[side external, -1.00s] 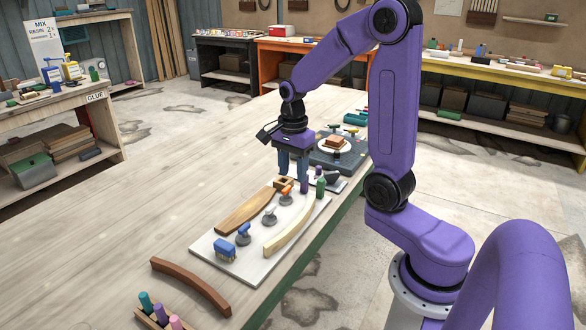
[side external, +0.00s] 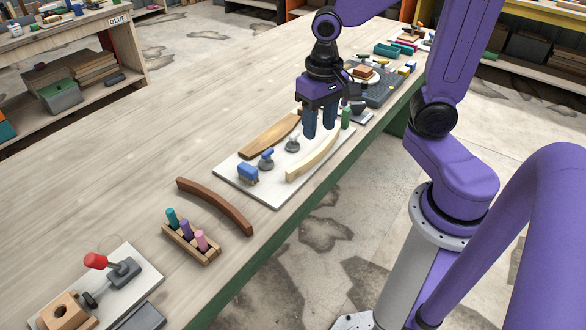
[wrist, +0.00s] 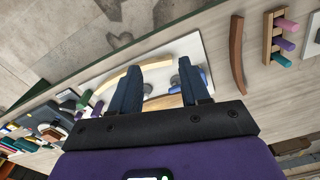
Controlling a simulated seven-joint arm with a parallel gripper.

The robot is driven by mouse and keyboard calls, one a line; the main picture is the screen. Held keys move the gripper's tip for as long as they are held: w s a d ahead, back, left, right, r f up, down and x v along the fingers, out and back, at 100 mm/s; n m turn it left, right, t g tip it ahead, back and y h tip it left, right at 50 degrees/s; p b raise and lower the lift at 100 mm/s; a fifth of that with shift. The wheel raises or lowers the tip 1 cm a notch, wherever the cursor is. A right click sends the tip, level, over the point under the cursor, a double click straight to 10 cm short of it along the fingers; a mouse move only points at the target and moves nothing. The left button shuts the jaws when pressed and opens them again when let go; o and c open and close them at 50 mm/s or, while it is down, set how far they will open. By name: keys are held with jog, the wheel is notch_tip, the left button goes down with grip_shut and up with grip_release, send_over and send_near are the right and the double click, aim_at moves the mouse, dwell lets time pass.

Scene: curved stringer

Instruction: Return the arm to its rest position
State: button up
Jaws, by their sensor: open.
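My gripper (side external: 319,133) is open and empty, pointing down above the far part of a white board (side external: 228,172). Its two blue fingers stand apart over the board in the wrist view (wrist: 160,68). On the board lie a brown curved wooden strip (side external: 268,137) and a pale curved strip (side external: 312,160). Between them stand small clamps, one with a blue handle (side external: 267,158) and one with a pale handle (side external: 293,142). A blue block (side external: 248,174) sits at the board's near left. The fingers hide part of the board's far end.
A dark curved strip (side external: 215,203) and a wooden holder (side external: 190,246) with coloured markers lie nearer. The bench's left side (side external: 150,140) is clear.

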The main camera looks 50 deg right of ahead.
jog(key=s+a+n, duration=0.3)
jog(key=s+n, duration=1)
jog(key=n, duration=0.2)
jog(key=shift+s+a+r+n, duration=0.3)
jog(key=shift+s+a, duration=0.1)
